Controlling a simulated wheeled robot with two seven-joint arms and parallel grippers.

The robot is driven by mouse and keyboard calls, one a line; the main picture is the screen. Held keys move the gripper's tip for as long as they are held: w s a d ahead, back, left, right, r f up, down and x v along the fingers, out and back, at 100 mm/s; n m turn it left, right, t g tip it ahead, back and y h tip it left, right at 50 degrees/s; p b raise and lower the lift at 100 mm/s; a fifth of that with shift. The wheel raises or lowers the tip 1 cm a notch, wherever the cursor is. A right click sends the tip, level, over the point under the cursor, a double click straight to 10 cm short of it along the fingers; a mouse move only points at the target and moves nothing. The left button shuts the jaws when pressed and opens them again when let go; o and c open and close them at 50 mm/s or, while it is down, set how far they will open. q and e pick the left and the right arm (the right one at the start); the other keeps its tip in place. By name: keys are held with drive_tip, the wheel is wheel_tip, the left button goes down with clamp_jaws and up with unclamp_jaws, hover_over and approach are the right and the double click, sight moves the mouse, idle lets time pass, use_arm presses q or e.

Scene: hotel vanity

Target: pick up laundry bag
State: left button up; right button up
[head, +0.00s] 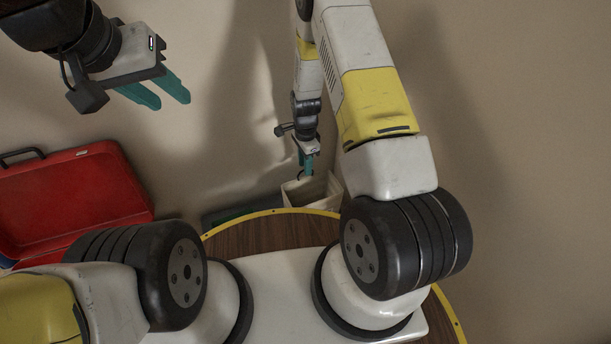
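A pale, open-topped container (326,190), which looks like the laundry bag, stands on the floor beyond the round wooden surface, partly hidden behind my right arm. My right gripper (307,172) points down at the bag's top opening, by its far rim. Its teal fingers look close together, and I cannot tell whether they grip the rim. My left gripper (171,101) is at the upper left, well away from the bag. Its two teal fingers are apart with nothing between them.
An open red case (75,200) lies at the left. A dark green flat item (240,212) lies between it and the bag, partly hidden. A round wooden surface with a yellow edge (262,232) is below me. A beige wall stands behind.

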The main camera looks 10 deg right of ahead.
hover_over(305, 191)
drive_tip(key=f, duration=0.9)
drive_tip(key=shift+w+d, duration=0.1)
drive_tip(key=shift+w, duration=0.15)
clamp_jaws()
idle(1.0)
